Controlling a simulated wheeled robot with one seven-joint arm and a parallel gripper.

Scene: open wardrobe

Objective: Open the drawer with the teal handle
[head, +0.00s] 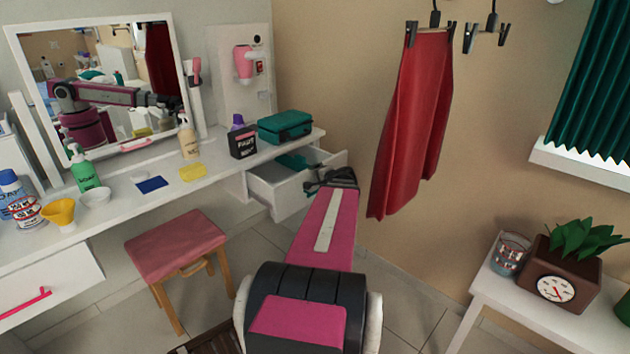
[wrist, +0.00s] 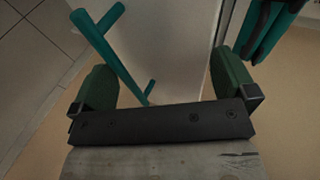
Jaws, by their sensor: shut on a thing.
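The white drawer (head: 284,194) under the right end of the vanity top stands pulled out in the head view, with a teal item (head: 293,162) inside. My gripper (head: 331,180) is at its front, and my arm hides part of the front and the handle. In the wrist view the teal bar handle (wrist: 118,58) stands off the pale drawer front (wrist: 172,45), slanting in beside the left green finger. My gripper (wrist: 165,85) is shut on the handle, though the exact contact is hard to see.
A pink stool (head: 176,245) stands left of my arm. A red cloth (head: 412,120) hangs on the wall to the right. Another white drawer with a pink handle (head: 25,303) is at lower left.

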